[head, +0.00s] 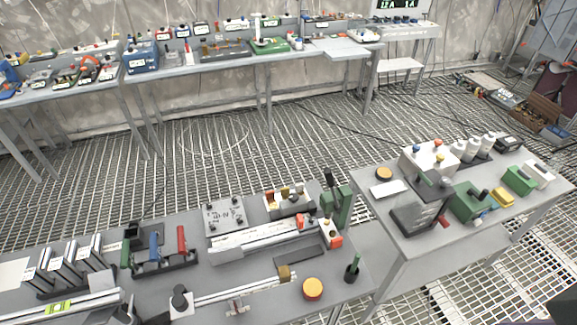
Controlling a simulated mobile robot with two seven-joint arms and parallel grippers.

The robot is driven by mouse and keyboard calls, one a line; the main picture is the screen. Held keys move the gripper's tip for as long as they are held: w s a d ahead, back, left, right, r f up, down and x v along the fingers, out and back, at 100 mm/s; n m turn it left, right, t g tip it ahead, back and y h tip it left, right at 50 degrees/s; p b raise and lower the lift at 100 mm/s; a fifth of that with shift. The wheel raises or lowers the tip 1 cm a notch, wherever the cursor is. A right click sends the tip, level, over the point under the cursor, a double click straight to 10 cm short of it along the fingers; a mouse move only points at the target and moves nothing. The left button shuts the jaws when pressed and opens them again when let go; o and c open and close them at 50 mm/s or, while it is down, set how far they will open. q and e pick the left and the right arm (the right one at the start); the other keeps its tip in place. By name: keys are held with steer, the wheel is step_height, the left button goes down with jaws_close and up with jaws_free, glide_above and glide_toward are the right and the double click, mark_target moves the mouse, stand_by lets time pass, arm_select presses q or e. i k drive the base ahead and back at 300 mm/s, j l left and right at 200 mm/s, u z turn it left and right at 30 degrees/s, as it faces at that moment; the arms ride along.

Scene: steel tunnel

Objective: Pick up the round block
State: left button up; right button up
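A round orange block (313,289) with a darker rim lies flat on the near grey table (355,283), close to its front right part. A second round, yellow-orange piece (384,173) with a dark side lies on the right table, at its back left. The frames do not settle which of the two is the task's round block. Neither of my grippers can be made out in the head view. Dark shapes at the bottom edge and bottom right corner are too cut off to identify.
A dark green upright piece (352,269) stands right of the orange block, and a brown block (284,273) on a rail lies left of it. Several devices fill the near table. The right table (395,212) holds green boxes and white bottles. Grated floor lies between tables.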

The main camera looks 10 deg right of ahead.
mark_target(179, 302)
steer(key=z, duration=0.25)
steer(key=u, duration=1.05)
steer(key=j+z, duration=0.5)
steer(key=j, duration=0.2)
